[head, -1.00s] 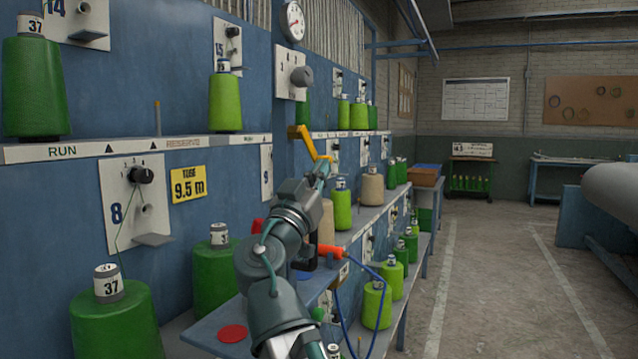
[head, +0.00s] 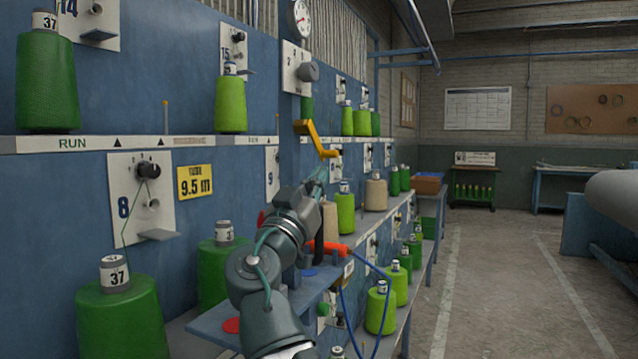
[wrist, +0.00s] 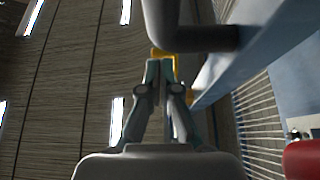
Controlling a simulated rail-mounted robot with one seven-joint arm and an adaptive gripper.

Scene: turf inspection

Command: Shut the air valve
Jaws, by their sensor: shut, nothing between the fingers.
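The air valve shows as a yellow bent lever (head: 316,139) at the end of the blue machine frame. It slants down to the right in the head view. In the wrist view part of the yellow lever (wrist: 157,53) shows just beyond my fingertips, below a dark grey pipe (wrist: 200,38). My gripper (head: 323,173) is just below the lever's lower end in the head view. Its fingers are together and empty in the wrist view (wrist: 161,85). I cannot tell whether the fingertips touch the lever.
Green yarn cones (head: 120,320) and a beige cone (head: 376,194) stand on shelves along the frame. An orange-red tool (head: 330,249) with a blue hose (head: 386,270) lies below my arm. A red disc (head: 232,325) is on the shelf. The aisle floor (head: 490,270) at right is clear.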

